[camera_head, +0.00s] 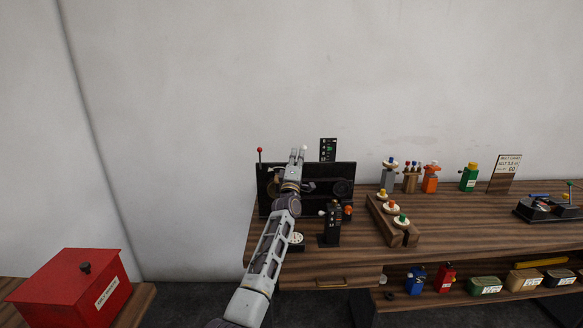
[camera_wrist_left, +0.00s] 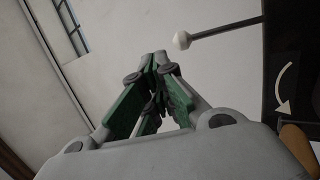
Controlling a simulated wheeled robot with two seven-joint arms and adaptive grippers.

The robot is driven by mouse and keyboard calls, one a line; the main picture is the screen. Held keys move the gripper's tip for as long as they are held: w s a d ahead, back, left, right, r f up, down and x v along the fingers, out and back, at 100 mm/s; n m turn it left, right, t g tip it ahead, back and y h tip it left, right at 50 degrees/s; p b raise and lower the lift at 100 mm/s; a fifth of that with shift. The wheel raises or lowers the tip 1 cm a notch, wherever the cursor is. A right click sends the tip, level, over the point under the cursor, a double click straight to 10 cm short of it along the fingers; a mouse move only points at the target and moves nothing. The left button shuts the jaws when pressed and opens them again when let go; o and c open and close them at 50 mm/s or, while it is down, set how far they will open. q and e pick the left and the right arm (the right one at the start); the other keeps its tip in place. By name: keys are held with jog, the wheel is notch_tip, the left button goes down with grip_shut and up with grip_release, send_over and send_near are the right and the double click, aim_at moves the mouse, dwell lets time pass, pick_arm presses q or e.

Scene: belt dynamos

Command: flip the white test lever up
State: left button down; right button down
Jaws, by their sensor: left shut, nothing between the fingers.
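The white test lever shows in the left wrist view as a white ball (camera_wrist_left: 182,41) on a thin grey rod that comes from a black panel (camera_wrist_left: 288,62) with a curved white arrow. In the head view a small white knob (camera_head: 321,212) sits at the left side of an upright black box (camera_head: 332,228); it looks like the same lever. My left gripper (camera_head: 297,152) points upward in front of the long black panel, shut and empty. In the left wrist view its fingertips (camera_wrist_left: 158,62) are together, apart from the ball to its lower left. My right gripper is out of view.
A red-ball rod (camera_head: 259,151) stands left of my arm. The black box has an orange knob (camera_head: 348,210) at its right. A wooden block with several coloured-knob parts (camera_head: 410,238) stands further right on the bench. A red box (camera_head: 70,290) stands at lower left.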

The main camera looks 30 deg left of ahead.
pick_arm(q)
jog(key=shift+s+d, duration=0.2)
jog(key=shift+s, duration=0.2)
jog(key=s+d+b, duration=0.1)
jog(key=s+d, duration=0.2)
jog(key=s, duration=0.5)
jog(key=shift+s, duration=0.25)
dwell(0.6)
